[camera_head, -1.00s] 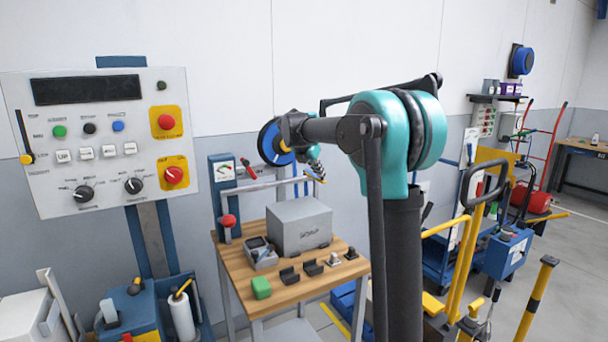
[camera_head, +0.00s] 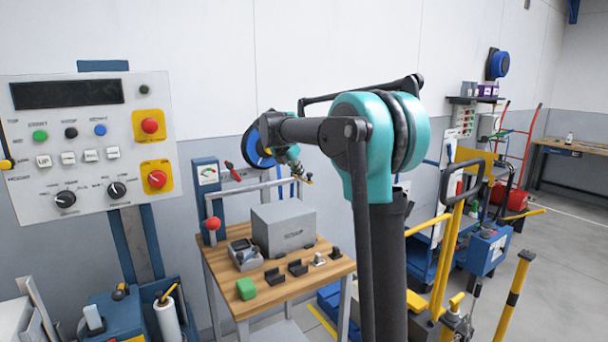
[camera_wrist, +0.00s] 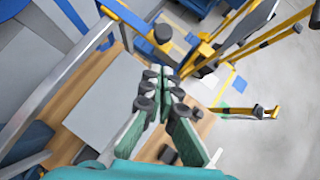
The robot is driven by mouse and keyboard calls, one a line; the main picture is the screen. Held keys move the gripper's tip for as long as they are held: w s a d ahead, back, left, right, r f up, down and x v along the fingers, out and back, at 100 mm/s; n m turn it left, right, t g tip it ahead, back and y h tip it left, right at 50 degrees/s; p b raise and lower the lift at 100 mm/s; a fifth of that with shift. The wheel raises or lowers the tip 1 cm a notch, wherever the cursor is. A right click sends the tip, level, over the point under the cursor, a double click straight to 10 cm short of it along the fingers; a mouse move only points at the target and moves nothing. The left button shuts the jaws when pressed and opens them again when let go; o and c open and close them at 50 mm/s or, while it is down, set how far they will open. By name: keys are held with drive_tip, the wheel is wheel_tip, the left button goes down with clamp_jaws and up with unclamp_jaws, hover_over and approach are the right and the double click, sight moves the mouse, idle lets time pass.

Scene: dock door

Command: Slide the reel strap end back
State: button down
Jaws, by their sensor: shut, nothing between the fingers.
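A blue round reel (camera_head: 257,145) is on the wall behind the workbench, partly hidden by my arm. A second blue reel (camera_head: 499,65) is mounted high on the far wall at the right. I cannot make out a strap end for certain on either one. My gripper (camera_head: 305,179) is small in the head view, in front of the wall and above the bench, a little right of the near reel. In the wrist view my gripper (camera_wrist: 164,72) has its green fingers shut together and empty, above the bench. Neither reel is clear there.
The wooden workbench (camera_head: 226,302) carries a grey box (camera_head: 284,229), a green block (camera_head: 246,288) and small black parts. A grey rail (camera_head: 250,187) stands behind the box. A control panel (camera_head: 90,145) is at left; yellow posts (camera_head: 513,300) and carts stand at right.

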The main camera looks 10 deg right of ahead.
drive_tip(key=v, duration=0.9)
drive_tip(key=s+d+f+m+g+y, duration=0.1)
drive_tip(key=s+d+f+m, duration=0.2)
drive_tip(key=s+f+m, duration=0.6)
drive_tip(key=s+d+f+m+y, duration=0.1)
drive_tip(key=s+d+f+m, duration=0.5)
drive_tip(key=f, duration=0.5)
drive_tip(key=s+a+f+m+y, duration=0.1)
drive_tip(key=s+f+m, duration=0.5)
drive_tip(key=s, duration=0.5)
drive_tip(key=s+f+m+y, duration=0.2)
drive_tip(key=s+f+m, duration=0.4)
drive_tip(key=s+f, duration=0.5)
drive_tip(key=shift+s+a+f+m+g, duration=0.25)
drive_tip(key=shift+a+f+m+g, duration=0.05)
drive_tip(key=shift+a+m+g, duration=0.1)
drive_tip(key=c, duration=2.2)
unclamp_jaws()
